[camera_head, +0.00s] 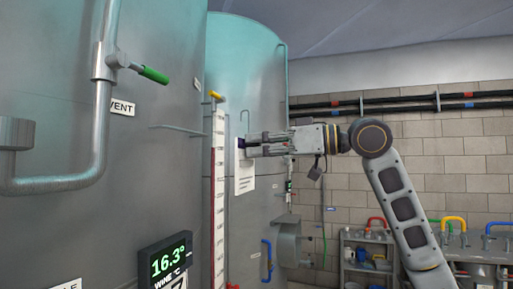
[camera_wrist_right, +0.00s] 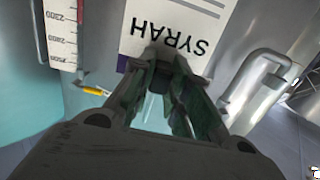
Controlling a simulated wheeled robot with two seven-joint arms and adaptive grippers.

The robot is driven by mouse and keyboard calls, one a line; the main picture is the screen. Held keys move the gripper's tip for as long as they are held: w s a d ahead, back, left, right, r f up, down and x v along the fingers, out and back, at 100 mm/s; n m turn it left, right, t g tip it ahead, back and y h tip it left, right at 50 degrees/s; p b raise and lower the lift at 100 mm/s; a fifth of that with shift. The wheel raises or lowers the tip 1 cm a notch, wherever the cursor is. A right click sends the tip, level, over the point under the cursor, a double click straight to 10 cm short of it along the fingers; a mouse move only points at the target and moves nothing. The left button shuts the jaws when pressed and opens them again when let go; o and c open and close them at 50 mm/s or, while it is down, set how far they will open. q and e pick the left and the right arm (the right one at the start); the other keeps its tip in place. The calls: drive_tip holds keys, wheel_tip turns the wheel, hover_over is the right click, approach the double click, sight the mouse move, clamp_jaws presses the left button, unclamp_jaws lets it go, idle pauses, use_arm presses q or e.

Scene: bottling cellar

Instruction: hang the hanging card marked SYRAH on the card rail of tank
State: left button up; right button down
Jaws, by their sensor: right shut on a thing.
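The white hanging card (camera_head: 245,179) is in my right gripper (camera_head: 248,146), in front of the far tank in the head view. In the right wrist view the card (camera_wrist_right: 205,15) reads SYRAH upside down, with a dark band along one edge. My right gripper (camera_wrist_right: 168,62) is shut on the card near the SYRAH lettering. A thin wire hook (camera_head: 243,121) rises above the card; I cannot tell whether it touches anything. A thin horizontal rail (camera_head: 181,129) sits on the near tank, left of the card and apart from it. My left gripper is not in view.
A red-and-white level gauge (camera_head: 219,190) stands just left of the card. The near tank carries a thick pipe (camera_head: 103,110) with a green-handled valve (camera_head: 153,74) and a 16.3° display (camera_head: 166,262). A workbench with clamps (camera_head: 368,240) stands at the right.

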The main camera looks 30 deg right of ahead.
drive_tip(key=shift+w, duration=0.15)
idle(0.4)
drive_tip(key=shift+w+a+p, duration=0.25)
drive_tip(key=shift+w+p, duration=0.05)
drive_tip(key=f+p+x, duration=0.2)
drive_tip(key=p+x, duration=0.1)
drive_tip(key=x, duration=1.2)
drive_tip(key=shift+f+p, duration=0.2)
drive_tip(key=shift+p, duration=0.1)
idle(1.9)
idle(0.4)
drive_tip(key=c, duration=1.3)
unclamp_jaws()
